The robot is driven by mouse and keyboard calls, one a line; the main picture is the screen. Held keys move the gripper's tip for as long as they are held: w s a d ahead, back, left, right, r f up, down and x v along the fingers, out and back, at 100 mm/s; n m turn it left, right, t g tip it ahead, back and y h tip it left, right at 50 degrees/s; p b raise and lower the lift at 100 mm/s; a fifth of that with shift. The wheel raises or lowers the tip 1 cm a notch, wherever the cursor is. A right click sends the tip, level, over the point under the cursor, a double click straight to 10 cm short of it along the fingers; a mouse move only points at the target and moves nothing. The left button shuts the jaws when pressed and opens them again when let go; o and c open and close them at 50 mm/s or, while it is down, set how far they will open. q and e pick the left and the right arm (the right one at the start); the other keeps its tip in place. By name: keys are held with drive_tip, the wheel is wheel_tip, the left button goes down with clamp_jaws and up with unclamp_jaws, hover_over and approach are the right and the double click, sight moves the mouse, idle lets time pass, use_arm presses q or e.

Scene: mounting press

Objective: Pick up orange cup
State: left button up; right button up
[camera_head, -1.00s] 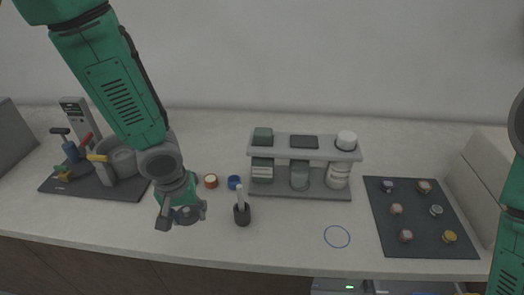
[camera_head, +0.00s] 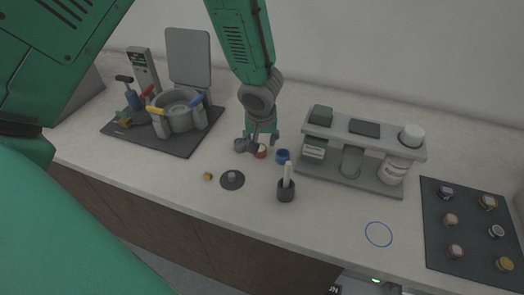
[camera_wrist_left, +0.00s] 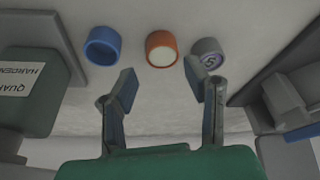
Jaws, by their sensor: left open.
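The orange cup (camera_head: 261,151) stands on the counter between a blue cup (camera_head: 282,156) and a grey cup (camera_head: 241,145). In the left wrist view the orange cup (camera_wrist_left: 162,49) shows a pale inside and lies just beyond the fingertips, roughly centred between them. My left gripper (camera_wrist_left: 160,75) is open and empty, with a finger on each side below the cup. In the head view the left gripper (camera_head: 262,138) hangs right at the orange cup and partly covers it. My right gripper is not in view.
The blue cup (camera_wrist_left: 103,46) and the grey cup (camera_wrist_left: 207,52) flank the orange one closely. A rack (camera_head: 350,180) with jars stands to the right, and the mounting press (camera_head: 176,108) to the left. A dark holder (camera_head: 286,192) with a white stick stands in front.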

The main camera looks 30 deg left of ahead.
sight(261, 149)
use_arm(q)
drive_tip(key=x, duration=0.5)
drive_tip(key=shift+a, duration=0.25)
drive_tip(key=shift+s+d+r, duration=0.1)
drive_tip(key=shift+d, duration=0.25)
drive_tip(key=c, duration=0.9)
drive_tip(key=shift+r, duration=0.1)
